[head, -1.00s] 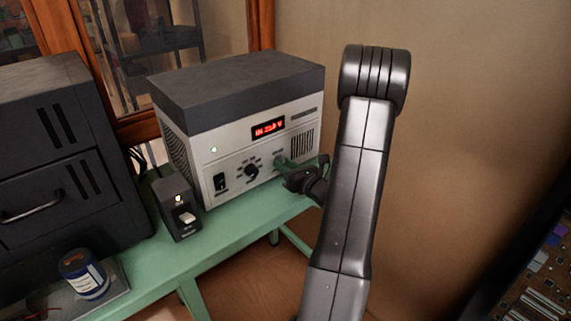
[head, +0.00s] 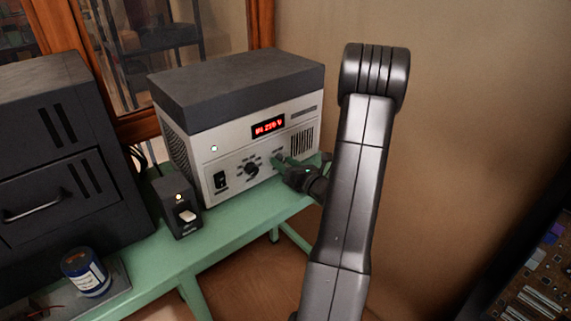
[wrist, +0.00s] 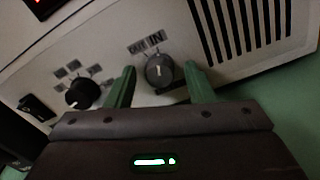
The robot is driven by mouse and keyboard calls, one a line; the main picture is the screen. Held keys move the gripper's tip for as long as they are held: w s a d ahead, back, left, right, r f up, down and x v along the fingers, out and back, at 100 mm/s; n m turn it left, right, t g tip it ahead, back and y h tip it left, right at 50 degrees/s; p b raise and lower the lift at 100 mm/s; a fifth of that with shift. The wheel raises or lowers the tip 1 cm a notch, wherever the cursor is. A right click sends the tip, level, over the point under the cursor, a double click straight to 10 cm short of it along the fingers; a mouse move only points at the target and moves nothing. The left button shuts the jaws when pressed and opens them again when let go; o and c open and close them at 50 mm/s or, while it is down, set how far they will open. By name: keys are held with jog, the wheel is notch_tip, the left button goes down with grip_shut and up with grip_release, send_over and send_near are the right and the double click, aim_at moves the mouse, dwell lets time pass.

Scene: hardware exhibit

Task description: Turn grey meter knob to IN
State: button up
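The grey meter knob (wrist: 160,70) is on the front panel of the power supply (head: 240,135). In the wrist view its white mark points roughly up, towards the printed labels. The IN label (wrist: 155,43) is just above it, with another label to the left that is hard to read. My gripper (wrist: 159,67) is open, with one green finger on either side of the knob and a gap showing on both sides. In the head view my gripper (head: 287,168) is at the panel's right part, and its fingers largely hide the knob.
A black knob (wrist: 82,95) with several labels and a black switch (wrist: 36,107) are to the left on the panel. A red display (head: 268,127) is lit. A small black switch box (head: 178,207) stands left of the power supply on the green table (head: 225,235).

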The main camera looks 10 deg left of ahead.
jog(key=b+v, duration=0.1)
jog(key=v, duration=1.2)
jog(key=shift+s+d, duration=0.25)
jog(key=shift+d, duration=0.05)
jog(key=p+x, duration=0.1)
jog(key=x, duration=1.2)
jog(key=shift+w+a, duration=0.3)
